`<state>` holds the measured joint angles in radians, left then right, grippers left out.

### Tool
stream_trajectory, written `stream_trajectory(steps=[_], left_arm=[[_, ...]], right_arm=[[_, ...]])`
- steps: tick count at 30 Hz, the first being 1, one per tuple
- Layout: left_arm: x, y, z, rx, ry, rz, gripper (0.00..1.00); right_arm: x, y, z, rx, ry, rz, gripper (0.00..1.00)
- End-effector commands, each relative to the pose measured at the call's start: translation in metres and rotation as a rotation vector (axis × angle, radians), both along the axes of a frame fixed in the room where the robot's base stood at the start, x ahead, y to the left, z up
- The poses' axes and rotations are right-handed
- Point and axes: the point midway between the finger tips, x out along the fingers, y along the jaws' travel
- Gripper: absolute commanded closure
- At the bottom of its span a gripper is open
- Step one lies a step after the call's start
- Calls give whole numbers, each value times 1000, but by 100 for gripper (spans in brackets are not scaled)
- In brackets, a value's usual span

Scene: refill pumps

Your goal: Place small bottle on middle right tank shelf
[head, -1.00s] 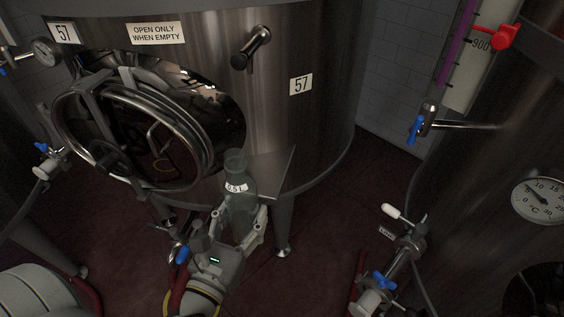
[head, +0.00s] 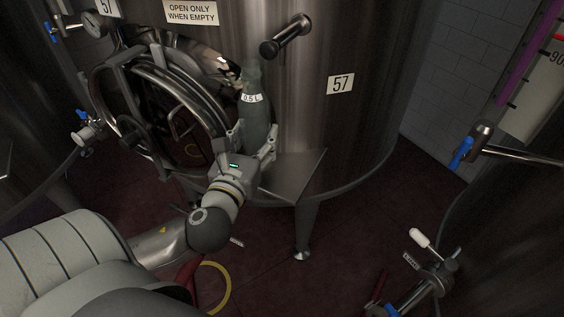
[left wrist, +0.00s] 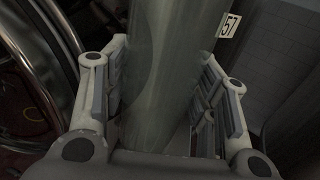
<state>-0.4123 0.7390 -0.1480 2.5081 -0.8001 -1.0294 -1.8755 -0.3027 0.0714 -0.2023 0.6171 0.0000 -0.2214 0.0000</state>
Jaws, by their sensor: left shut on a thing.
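The small bottle (head: 257,117), greenish and labelled 0.5 L, stands roughly upright in my left gripper (head: 252,146). The gripper is shut on it, with a finger on each side, and the bottle also fills the middle of the left wrist view (left wrist: 170,70). The tank shelf (head: 292,176) is a flat metal plate on the front of tank 57 (head: 362,110), just right of the gripper. The bottle's base is hidden by the gripper, so I cannot tell whether it touches the shelf. My right gripper does not show.
The round open hatch door (head: 150,85) with its handwheel is close left of my gripper. A metal handle (head: 286,36) juts from the tank above right of the bottle. Valves (head: 428,275) stand at lower right. Dark red floor lies between the tanks.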

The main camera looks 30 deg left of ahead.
Motion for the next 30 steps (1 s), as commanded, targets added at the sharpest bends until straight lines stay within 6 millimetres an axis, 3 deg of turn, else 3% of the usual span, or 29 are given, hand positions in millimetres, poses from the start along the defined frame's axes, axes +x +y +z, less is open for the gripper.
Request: stream_trajectory(steps=[1,10,18,26,30], left_arm=[[6,0,-7,2,-9,0,80],[35,-4,-20,2,-8,-1,80],[70,-7,-57,1,-1,0,80],[81,-9,-71,0,-1,-1,80],[84,-9,-95,2,5,0,80]], right_arm=[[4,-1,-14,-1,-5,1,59],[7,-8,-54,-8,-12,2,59],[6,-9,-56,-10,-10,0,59],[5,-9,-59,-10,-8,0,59],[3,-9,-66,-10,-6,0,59]])
